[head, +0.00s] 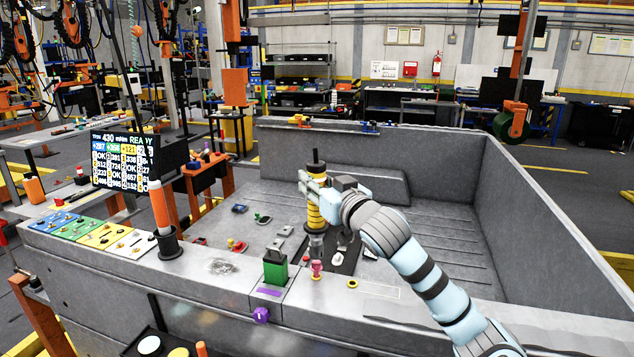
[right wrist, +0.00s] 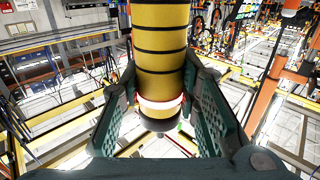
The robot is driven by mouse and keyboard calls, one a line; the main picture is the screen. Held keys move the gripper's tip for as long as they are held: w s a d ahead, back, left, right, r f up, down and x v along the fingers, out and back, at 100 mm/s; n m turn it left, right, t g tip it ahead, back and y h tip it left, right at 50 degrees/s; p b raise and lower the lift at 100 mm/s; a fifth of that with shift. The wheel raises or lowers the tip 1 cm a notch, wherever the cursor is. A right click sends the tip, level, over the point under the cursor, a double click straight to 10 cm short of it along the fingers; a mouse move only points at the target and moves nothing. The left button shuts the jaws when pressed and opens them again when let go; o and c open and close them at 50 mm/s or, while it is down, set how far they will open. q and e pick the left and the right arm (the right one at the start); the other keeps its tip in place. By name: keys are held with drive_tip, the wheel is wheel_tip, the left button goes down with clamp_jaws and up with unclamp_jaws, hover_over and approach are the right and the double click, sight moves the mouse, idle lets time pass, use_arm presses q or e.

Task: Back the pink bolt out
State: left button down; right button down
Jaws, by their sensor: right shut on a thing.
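The pink bolt (head: 316,268) stands on the near rim of the grey bed (head: 440,185) in the head view. My right gripper (head: 322,196) is shut on a yellow and black cylindrical tool (head: 316,218), held upright. The tool's grey lower end is just above the bolt in the picture; I cannot tell whether they touch. In the right wrist view the tool (right wrist: 160,70) stands between both fingers, with a lit red and white ring near its lower end. The bolt is not visible there. My left gripper is not in view.
A green block (head: 275,270) and a purple knob (head: 261,315) are left of the bolt. A yellow ring (head: 352,284) lies to its right. An orange and black cylinder (head: 162,220) stands further left, near a lit display (head: 125,160). Small parts lie on the bed floor.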

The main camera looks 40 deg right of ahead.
sight(317, 161)
drive_tip(key=shift+f+b, duration=0.85)
drive_tip(key=shift+f, duration=0.75)
idle(1.6)
drive_tip(key=shift+r+p, duration=0.4)
drive_tip(key=shift+p, duration=0.25)
idle(0.5)
drive_tip(key=shift+r, duration=0.1)
wheel_tip(317, 161, up, 7)
drive_tip(key=p, duration=0.7)
idle(0.4)
